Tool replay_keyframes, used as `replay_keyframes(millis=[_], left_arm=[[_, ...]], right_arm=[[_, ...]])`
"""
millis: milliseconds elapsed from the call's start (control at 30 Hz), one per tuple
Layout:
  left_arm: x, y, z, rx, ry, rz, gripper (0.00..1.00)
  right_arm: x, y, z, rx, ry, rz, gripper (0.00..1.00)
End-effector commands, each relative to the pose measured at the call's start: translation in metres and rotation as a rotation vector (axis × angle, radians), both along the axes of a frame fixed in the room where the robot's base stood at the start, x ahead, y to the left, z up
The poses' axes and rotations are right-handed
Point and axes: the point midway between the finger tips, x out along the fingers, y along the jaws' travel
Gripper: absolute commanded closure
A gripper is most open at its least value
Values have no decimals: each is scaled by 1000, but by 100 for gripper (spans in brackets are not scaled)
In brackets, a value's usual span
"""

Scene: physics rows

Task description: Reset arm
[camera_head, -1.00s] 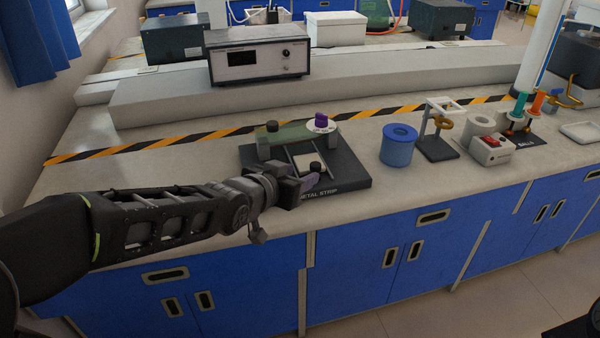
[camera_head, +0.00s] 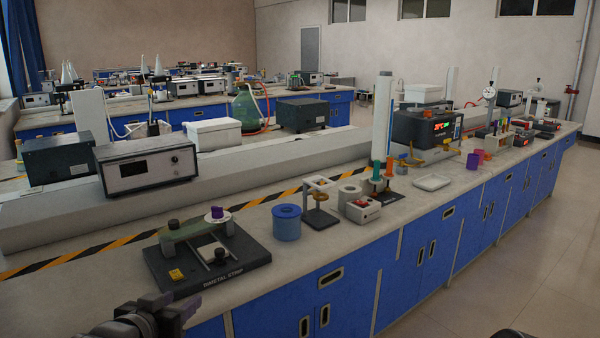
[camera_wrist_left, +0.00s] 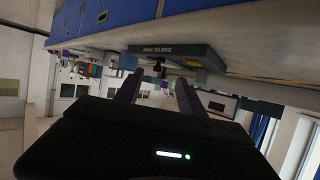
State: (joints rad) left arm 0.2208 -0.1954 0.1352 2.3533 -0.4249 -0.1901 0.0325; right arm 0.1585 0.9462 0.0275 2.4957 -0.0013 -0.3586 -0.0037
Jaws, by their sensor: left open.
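My left gripper (camera_head: 178,310) shows at the bottom left of the head view, below and in front of the bench edge. It is open and empty, apart from the bimetal strip stand (camera_head: 240,272). In the left wrist view its two fingers (camera_wrist_left: 155,92) are spread with nothing between them. That view is turned over, and the stand (camera_wrist_left: 190,50) shows beyond the fingers.
A grey meter (camera_head: 147,167) stands behind on a raised ledge. Blue cabinets (camera_head: 285,310) form the bench front. The floor (camera_head: 490,270) at right is clear.

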Motion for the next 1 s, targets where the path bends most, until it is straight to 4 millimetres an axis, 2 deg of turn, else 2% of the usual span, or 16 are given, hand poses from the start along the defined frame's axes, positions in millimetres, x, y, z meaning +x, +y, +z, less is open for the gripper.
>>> replay_keyframes(millis=[100,367,533,667,767,867,900,1000], left_arm=[[1,1,1,-34,-14,20,53],[0,-14,-56,-138,107,40,53],[-9,-33,-109,-205,237,48,53],[-28,-54,-158,-256,370,55,53],[-58,-75,-204,-297,513,64,53],[-107,-103,-254,-332,697,72,53],[-132,-114,-273,-340,773,74,53],[-191,-136,-305,-348,939,75,53]], right_arm=[[0,0,0,0,0,-1,64],[1,0,9,0,0,-2,64],[0,0,22,0,1,-3,64],[0,0,36,1,1,-4,64],[0,0,51,1,1,-4,64],[0,1,71,1,1,-4,64],[0,1,79,1,1,-4,64],[0,1,95,1,1,-4,64]])
